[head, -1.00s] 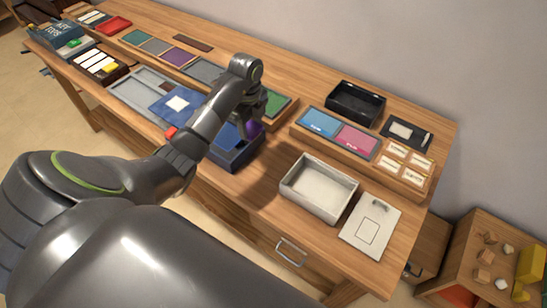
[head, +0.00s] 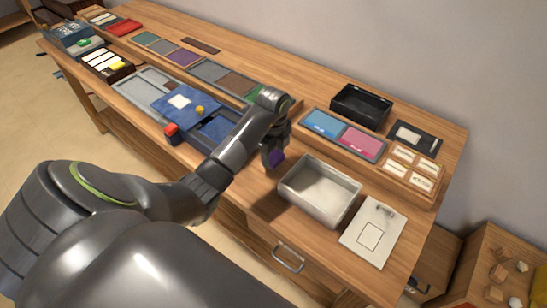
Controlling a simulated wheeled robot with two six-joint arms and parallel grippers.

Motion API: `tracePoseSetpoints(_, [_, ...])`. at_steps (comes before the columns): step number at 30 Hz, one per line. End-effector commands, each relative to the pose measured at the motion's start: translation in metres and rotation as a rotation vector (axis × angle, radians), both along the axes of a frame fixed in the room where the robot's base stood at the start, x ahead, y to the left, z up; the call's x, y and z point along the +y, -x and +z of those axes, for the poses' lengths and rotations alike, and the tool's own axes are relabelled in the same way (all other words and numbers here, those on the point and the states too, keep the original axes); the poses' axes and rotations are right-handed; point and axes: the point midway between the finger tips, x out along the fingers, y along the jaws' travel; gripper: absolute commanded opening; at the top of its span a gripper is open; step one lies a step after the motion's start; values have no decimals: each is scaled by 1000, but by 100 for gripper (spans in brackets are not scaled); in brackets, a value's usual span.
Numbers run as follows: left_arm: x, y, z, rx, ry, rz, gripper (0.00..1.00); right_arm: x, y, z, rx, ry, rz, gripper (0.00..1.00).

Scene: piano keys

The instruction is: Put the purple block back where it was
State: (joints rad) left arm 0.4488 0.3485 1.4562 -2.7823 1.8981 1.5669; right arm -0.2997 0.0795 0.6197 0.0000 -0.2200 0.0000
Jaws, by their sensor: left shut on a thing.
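My left gripper (head: 274,154) is shut on the purple block (head: 276,159), which shows just below the fingers. It is held near the left rim of the grey open tray (head: 313,205), above the table. The blue tray (head: 218,130) lies to the left of the gripper, partly hidden by my arm. A purple panel (head: 183,58) lies in the row of coloured panels at the back. My right gripper is not in view.
A black open box (head: 360,105) stands at the back right. A blue panel (head: 322,123) and a pink panel (head: 361,141) lie in front of it. A white card (head: 373,232) lies right of the grey tray. A red block (head: 171,131) and an orange ball (head: 200,110) are at the blue board.

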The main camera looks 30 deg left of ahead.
Motion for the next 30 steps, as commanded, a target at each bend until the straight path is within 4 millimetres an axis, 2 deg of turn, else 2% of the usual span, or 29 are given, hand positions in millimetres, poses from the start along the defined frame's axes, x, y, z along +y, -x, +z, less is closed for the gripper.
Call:
tracePoseSetpoints(4, [0,0,-16,1,1,1,33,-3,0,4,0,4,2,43])
tracePoseSetpoints(16, [0,0,-22,0,0,0,33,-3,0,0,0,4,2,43])
tracePoseSetpoints(17, [0,0,-21,0,-1,0,58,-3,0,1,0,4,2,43])
tracePoseSetpoints(21, [0,0,-21,0,0,0,76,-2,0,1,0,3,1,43])
tracePoseSetpoints(30, [0,0,-19,0,-1,0,76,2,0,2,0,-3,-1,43])
